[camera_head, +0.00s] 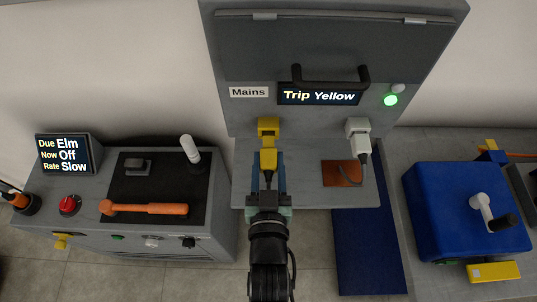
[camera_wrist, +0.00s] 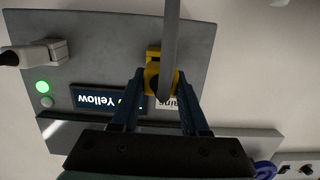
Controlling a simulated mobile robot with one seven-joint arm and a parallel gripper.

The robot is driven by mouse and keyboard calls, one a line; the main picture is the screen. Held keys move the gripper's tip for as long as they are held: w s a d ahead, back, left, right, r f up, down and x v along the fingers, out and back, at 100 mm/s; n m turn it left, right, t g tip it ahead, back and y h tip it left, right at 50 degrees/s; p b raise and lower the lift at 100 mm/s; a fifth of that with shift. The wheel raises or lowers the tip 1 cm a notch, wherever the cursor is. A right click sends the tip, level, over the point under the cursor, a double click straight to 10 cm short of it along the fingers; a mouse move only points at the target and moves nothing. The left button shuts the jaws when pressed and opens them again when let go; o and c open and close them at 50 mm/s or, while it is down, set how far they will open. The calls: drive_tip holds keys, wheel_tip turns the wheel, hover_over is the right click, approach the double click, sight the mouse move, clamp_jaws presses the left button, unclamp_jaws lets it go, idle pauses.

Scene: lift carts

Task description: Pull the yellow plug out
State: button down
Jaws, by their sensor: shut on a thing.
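The yellow plug (camera_head: 268,157) is just below and in front of the yellow socket (camera_head: 268,126) on the grey mains panel. The two look in line and close together; I cannot tell whether there is a gap. My gripper (camera_head: 267,178) is shut on the yellow plug, with a blue finger on each side of it. In the wrist view the plug (camera_wrist: 164,84) is between the fingertips of my gripper (camera_wrist: 160,88), and a grey cable crosses in front of it. The yellow socket (camera_wrist: 153,54) is partly hidden there.
A white plug (camera_head: 363,149) sits at a white socket (camera_head: 358,126) to the right. The panel's display (camera_head: 319,96) reads "Trip Yellow", beside a lit green lamp (camera_head: 390,100). A control desk (camera_head: 60,202) stands left, a blue box (camera_head: 455,215) right. A brown plate (camera_head: 342,173) lies on the ledge.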

drive_tip(key=shift+s+r+p, duration=0.25)
drive_tip(key=shift+s+p, duration=0.1)
drive_tip(key=shift+s, duration=0.7)
drive_tip(key=shift+r, duration=0.1)
drive_tip(key=shift+r+p, duration=3.3)
drive_tip(key=shift+r, duration=0.2)
drive_tip(key=shift+f, duration=0.2)
